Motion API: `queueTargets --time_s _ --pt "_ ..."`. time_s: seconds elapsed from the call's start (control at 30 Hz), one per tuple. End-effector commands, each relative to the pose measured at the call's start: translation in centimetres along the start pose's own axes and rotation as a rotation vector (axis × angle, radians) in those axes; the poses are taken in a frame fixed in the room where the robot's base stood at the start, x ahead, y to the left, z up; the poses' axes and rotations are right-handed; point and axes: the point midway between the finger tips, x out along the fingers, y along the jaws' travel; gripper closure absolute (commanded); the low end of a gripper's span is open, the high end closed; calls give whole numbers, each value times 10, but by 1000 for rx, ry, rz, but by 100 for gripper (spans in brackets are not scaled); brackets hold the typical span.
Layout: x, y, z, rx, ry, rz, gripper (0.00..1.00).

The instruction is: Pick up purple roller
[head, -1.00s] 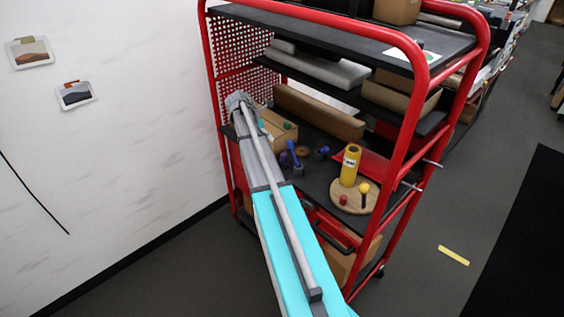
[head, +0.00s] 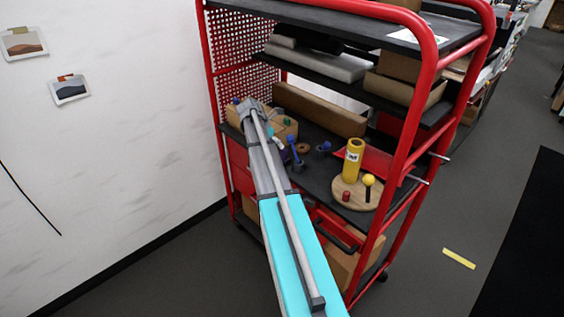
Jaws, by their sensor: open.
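The purple roller (head: 286,155) shows as a small dark purple shape on the middle shelf. It is partly hidden behind my arm, beside an upright blue-and-grey tool (head: 294,153). My gripper (head: 252,107) is at the far end of my grey arm, above the left part of this shelf near a cardboard box. It is small and seen mostly from behind, and its jaws are open. It is apart from the purple roller, farther back and to the left.
The shelf (head: 325,190) belongs to a red-framed cart. A yellow cylinder (head: 353,161) stands on a round wooden board (head: 358,192) at right. A cardboard box (head: 285,126) and a long brown box (head: 318,110) sit behind. Another shelf hangs above.

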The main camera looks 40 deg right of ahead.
Motion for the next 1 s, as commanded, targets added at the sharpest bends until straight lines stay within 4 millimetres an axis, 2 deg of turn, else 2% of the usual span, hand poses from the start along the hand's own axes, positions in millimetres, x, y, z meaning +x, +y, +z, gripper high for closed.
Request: queueTargets --time_s 0.1,0.67,1.0 --pt "7 0 0 0 0 0 20" --pt "10 1 -1 -1 0 1 20" --pt "37 2 -2 -1 -1 1 20"
